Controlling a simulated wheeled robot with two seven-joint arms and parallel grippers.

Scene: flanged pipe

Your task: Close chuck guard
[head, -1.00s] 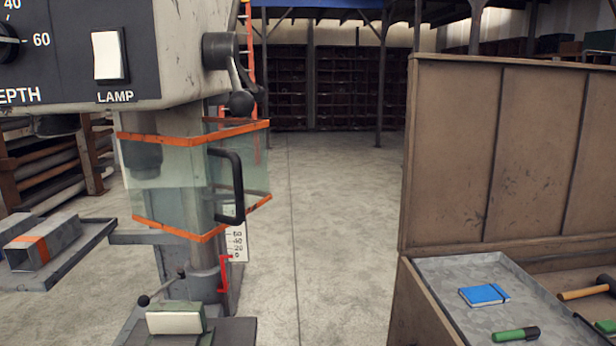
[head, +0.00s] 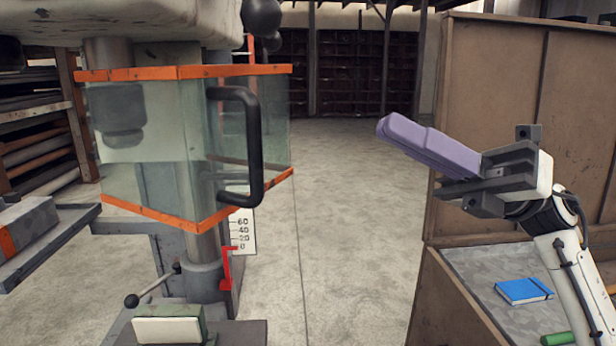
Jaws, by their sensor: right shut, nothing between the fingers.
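The chuck guard (head: 186,214) is a clear, slightly green box of panels with orange top and bottom strips. It hangs below the drill press head at the left of the head view. Its black handle (head: 254,150) stands on the right-hand panel. The dark chuck (head: 122,118) shows through the left panel. I cannot tell how far the guard is swung. My right gripper (head: 388,128), with long purple fingers, is shut and empty. It points left toward the handle, with a clear gap between them in the picture. My left gripper is not in view.
A brown panelled bench (head: 490,130) stands at the right, with a grey tray holding a blue notebook (head: 524,290). A vise (head: 168,328) and a lever with a black knob are below the guard. Bare floor lies between press and bench.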

